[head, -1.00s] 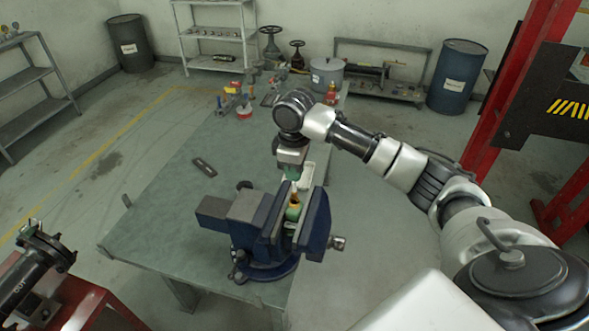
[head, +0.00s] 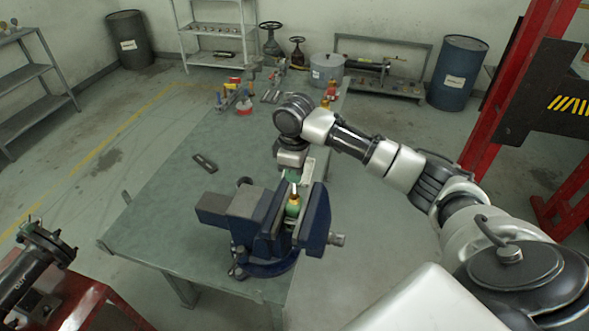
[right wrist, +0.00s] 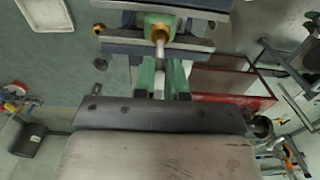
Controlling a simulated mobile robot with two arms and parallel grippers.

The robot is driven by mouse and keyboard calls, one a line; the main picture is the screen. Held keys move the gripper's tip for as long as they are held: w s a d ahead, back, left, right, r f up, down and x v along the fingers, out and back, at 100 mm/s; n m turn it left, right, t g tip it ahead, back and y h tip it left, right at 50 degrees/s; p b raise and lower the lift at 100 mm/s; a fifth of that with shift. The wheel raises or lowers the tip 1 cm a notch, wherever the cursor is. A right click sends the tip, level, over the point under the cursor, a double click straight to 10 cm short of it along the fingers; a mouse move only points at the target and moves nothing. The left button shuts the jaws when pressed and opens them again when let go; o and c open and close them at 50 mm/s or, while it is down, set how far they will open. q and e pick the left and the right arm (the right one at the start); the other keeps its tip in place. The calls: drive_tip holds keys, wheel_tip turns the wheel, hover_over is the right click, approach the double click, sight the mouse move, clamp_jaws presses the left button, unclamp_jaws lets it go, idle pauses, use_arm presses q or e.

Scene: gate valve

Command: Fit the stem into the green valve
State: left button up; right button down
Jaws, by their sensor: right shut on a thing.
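The green valve (head: 292,210) is clamped upright between the jaws of the blue vise (head: 268,225), with a brass-coloured collar at its top. In the right wrist view the green valve (right wrist: 152,20) and its brass collar (right wrist: 160,34) are near the top edge. The stem (right wrist: 160,78) is a pale metal rod between the green fingers of my right gripper (right wrist: 162,82), which is shut on it. The stem's far end meets the collar; how deep it sits is hidden. In the head view my right gripper (head: 291,177) is just behind the valve's top. My left gripper is out of view.
The vise stands on the green workbench (head: 165,215), with a small dark flat piece (head: 204,163) lying left of it. Several small coloured parts (head: 235,97) lie at the bench's far end. A dark flanged pipe (head: 40,250) is at lower left. The bench's left side is mostly clear.

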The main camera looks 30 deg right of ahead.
drive_tip(key=shift+f, duration=2.05)
drive_tip(key=c, duration=1.1)
unclamp_jaws()
drive_tip(key=shift+b, duration=0.3)
wheel_tip(320, 180, up, 10)
drive_tip(key=b, duration=0.3)
drive_tip(key=shift+f, duration=0.2)
drive_tip(key=shift+r, duration=0.65)
